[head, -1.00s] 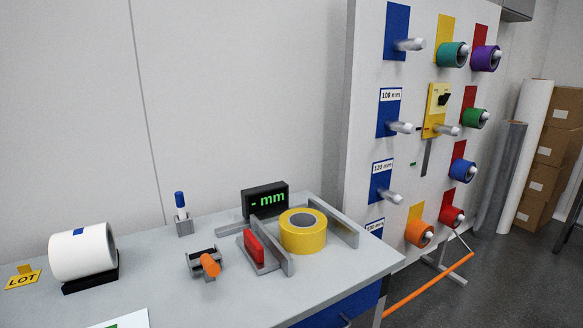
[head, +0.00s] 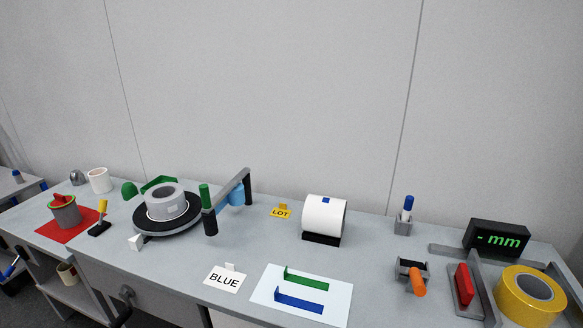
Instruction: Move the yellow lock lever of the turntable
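The turntable (head: 147,225) is a dark round disc on the left half of the grey bench in the head view. A grey roll (head: 165,202) with a hollow core lies on it. The yellow lock lever (head: 103,209) stands up from a small black base (head: 99,229), just left of the turntable and beside the red mat. It looks roughly upright with a slight lean. My gripper is not in the picture.
A red mat (head: 52,233) with a grey canister stands at the left. A white roll (head: 324,217), a BLUE card (head: 226,279), a white sheet (head: 262,296) and a yellow roll (head: 530,294) lie further right.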

